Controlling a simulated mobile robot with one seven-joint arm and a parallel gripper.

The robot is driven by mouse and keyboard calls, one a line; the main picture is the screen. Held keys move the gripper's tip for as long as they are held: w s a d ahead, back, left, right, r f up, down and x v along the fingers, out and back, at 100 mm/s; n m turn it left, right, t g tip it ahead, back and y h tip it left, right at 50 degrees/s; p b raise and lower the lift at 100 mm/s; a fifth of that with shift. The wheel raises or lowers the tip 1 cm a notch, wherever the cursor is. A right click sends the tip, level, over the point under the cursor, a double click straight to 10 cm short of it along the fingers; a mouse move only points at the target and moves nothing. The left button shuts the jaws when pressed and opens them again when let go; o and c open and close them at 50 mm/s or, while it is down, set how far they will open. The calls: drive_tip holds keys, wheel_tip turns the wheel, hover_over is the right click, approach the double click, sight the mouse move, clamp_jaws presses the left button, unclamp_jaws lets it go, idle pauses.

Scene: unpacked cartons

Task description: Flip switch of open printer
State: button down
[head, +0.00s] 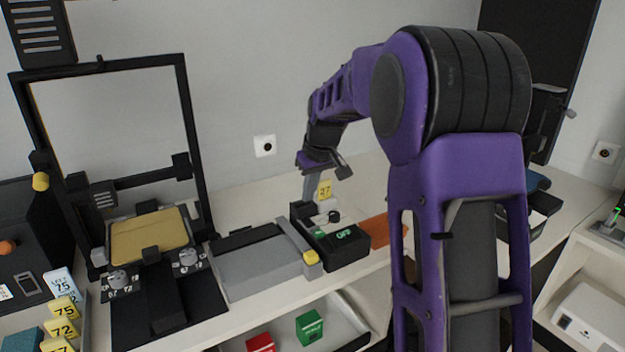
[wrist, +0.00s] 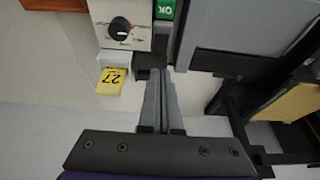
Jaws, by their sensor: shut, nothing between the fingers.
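The open-frame printer (head: 185,85) stands at the left in the head view, with a black upright frame, a gold bed (head: 148,236) and two knobs at its front. The bed also shows at the right edge of the wrist view (wrist: 303,104). My gripper (head: 312,196) is shut and empty, right of the printer at the rear of a small black box (head: 346,248) with a green display. In the wrist view my fingertips (wrist: 160,72) are close to a small black part (wrist: 150,60); I cannot tell if they touch. I cannot clearly make out the printer's switch.
A grey flat-topped unit (head: 258,268) stands between the printer and the black box. A yellow "27" tag (wrist: 110,80) and a dial panel (wrist: 122,25) are beside my fingers. Red (head: 260,342) and green (head: 309,327) boxes lie on the lower shelf. Bare counter lies behind.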

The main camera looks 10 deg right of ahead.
sight(308, 222)
drive_tip(key=x, duration=0.5)
drive_tip(key=shift+s+d+f, duration=0.1)
drive_tip(key=shift+s+f, duration=0.1)
drive_tip(key=shift+f, duration=0.3)
drive_tip(key=shift+w+f, duration=0.1)
drive_tip(key=shift+f, duration=0.2)
drive_tip(key=shift+f+b, duration=0.1)
drive_tip(key=shift+b, duration=0.25)
drive_tip(key=shift+s+d, duration=0.1)
drive_tip(key=shift+s, duration=0.4)
drive_tip(key=shift+s+d, duration=0.1)
drive_tip(key=shift+s, duration=0.25)
